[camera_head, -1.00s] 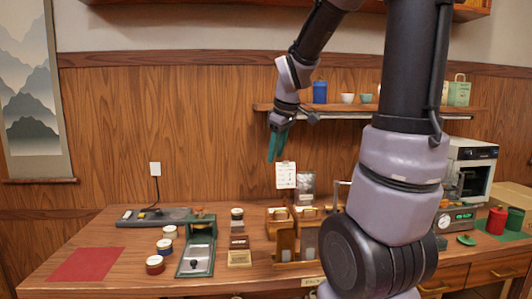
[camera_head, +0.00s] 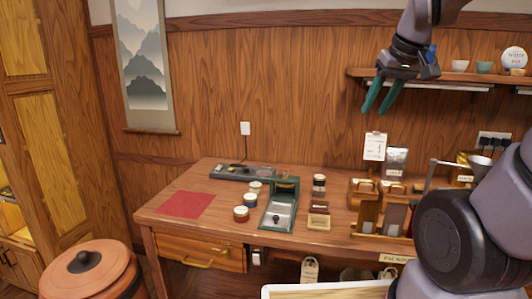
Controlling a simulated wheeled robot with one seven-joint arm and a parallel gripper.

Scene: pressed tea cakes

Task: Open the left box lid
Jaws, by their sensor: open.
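Two small wooden boxes with brass-coloured handles stand side by side towards the right of the table: the left box (camera_head: 356,199) and the right box (camera_head: 391,187). They are small in view, and I cannot tell how their lids sit. A wooden rack with upright panels hides part of their fronts. My gripper (camera_head: 379,97) is open and empty, its two green fingers pointing down in front of the wall and below the shelf. In the picture it is well above the boxes, apart from them.
The rack (camera_head: 367,228) stands in front of the boxes. A green press-like stand (camera_head: 277,216), tins (camera_head: 241,214) and a red mat (camera_head: 186,204) lie to the left. A notice (camera_head: 375,146) and a silver pouch (camera_head: 397,160) are behind. A shelf (camera_head: 450,76) juts out at upper right.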

